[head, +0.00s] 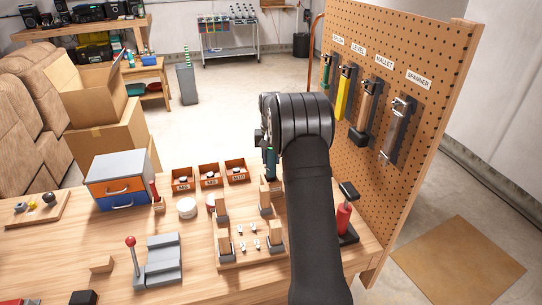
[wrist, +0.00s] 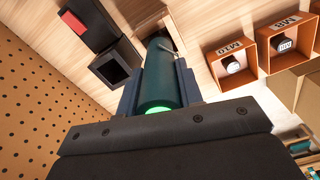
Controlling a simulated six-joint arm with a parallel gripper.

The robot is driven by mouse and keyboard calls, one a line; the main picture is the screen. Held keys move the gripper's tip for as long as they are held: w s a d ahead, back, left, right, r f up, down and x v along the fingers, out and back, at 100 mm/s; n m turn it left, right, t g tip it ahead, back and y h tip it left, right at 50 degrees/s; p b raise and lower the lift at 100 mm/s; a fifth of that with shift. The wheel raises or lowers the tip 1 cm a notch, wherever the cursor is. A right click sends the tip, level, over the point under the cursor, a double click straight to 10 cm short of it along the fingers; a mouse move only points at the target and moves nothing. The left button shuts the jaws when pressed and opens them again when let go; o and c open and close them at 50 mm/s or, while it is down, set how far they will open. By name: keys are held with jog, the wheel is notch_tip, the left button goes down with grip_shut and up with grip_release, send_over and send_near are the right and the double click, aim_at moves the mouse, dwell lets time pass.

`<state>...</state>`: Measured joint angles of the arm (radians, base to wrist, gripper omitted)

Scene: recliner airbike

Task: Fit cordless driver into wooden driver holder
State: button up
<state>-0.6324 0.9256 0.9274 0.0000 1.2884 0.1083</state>
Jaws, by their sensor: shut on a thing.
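The cordless driver (wrist: 160,72) is a dark teal cylinder with a bright green glow at its near end. My gripper (wrist: 159,88) is shut on it, one finger on each side. In the head view my gripper (head: 270,158) is above the workbench, in front of the small bins, with a bit of the driver (head: 270,168) showing below it. The driver's far end points toward the bench in the wrist view; contact there cannot be told. A tan wooden piece (wrist: 148,18) shows beyond it, possibly the wooden driver holder; my arm hides that area in the head view.
A red tool with a black top (head: 344,215) stands right of my arm. A dark square open frame (wrist: 115,66) is left of the driver. Orange bins (head: 209,176), a wooden post fixture (head: 250,257) and a pegboard (head: 420,50) are close by.

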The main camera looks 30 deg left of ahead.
jog(key=shift+f, duration=0.8)
jog(key=o, duration=1.1)
jog(key=shift+f, duration=0.1)
notch_tip(320, 180, up, 18)
jog(key=shift+f, duration=0.25)
notch_tip(320, 180, down, 18)
jog(key=shift+r, duration=0.4)
dwell(0.4)
jog(key=shift+r, duration=0.15)
